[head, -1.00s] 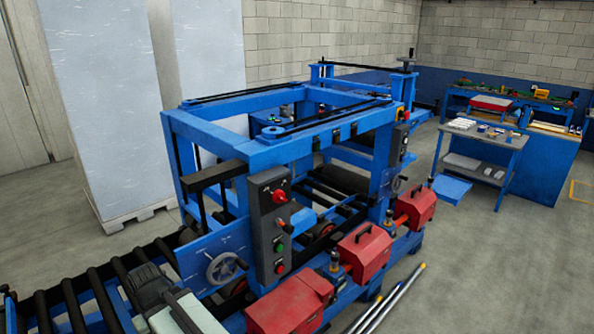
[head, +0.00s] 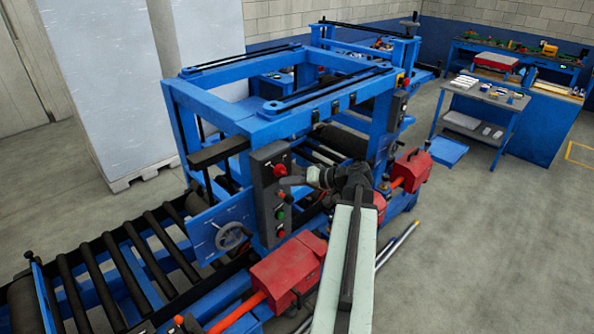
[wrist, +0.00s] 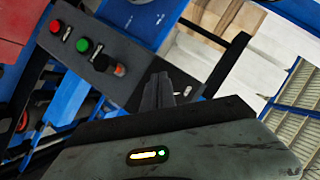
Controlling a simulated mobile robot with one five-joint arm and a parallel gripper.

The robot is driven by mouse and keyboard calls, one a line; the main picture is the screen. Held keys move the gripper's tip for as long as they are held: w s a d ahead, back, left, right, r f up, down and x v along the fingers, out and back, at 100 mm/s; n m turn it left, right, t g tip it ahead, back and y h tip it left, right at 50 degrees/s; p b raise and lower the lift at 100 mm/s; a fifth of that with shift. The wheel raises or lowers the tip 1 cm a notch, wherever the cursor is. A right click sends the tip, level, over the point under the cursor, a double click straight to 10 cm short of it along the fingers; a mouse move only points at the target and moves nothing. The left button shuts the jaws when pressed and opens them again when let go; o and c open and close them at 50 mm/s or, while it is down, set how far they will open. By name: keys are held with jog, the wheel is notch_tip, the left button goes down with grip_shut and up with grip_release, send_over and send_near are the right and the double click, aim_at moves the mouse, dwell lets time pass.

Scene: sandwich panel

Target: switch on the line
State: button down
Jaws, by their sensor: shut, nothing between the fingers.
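The dark control panel (head: 267,208) stands on the front post of the blue machine (head: 215,105). A red rotary switch (head: 280,170) is at its top; a green button (head: 281,216) and a red button (head: 281,233) are lower. In the wrist view the panel (wrist: 138,88) shows tilted, with the red button (wrist: 57,27), green button (wrist: 83,45) and orange-red switch (wrist: 119,70). My gripper (head: 288,182) is shut and empty, pointing left, close to the panel near the switch. In the wrist view its fingertips (wrist: 158,80) are beside the switch; I cannot tell whether they touch.
Red motor housings (head: 285,273) line the machine's front, below my arm. A roller conveyor (head: 110,260) runs to the left. A handwheel (head: 230,236) sits left of the panel. A grey-topped worktable (head: 487,95) stands at right; the floor there is mostly clear.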

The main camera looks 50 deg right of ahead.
jog(key=s+d+r+m+t+h, duration=0.1)
jog(key=s+d+r+t+h, duration=0.1)
jog(key=s+d+r, duration=0.3)
jog(key=s+d+t, duration=0.1)
jog(key=s+d, duration=0.2)
jog(key=d, duration=0.1)
jog(key=shift+h, duration=0.3)
jog(key=shift+d, duration=0.1)
jog(key=w+a+f+b, duration=0.4)
jog(key=w, duration=0.6)
jog(key=shift+f+b, duration=0.25)
jog(key=shift+b, duration=0.05)
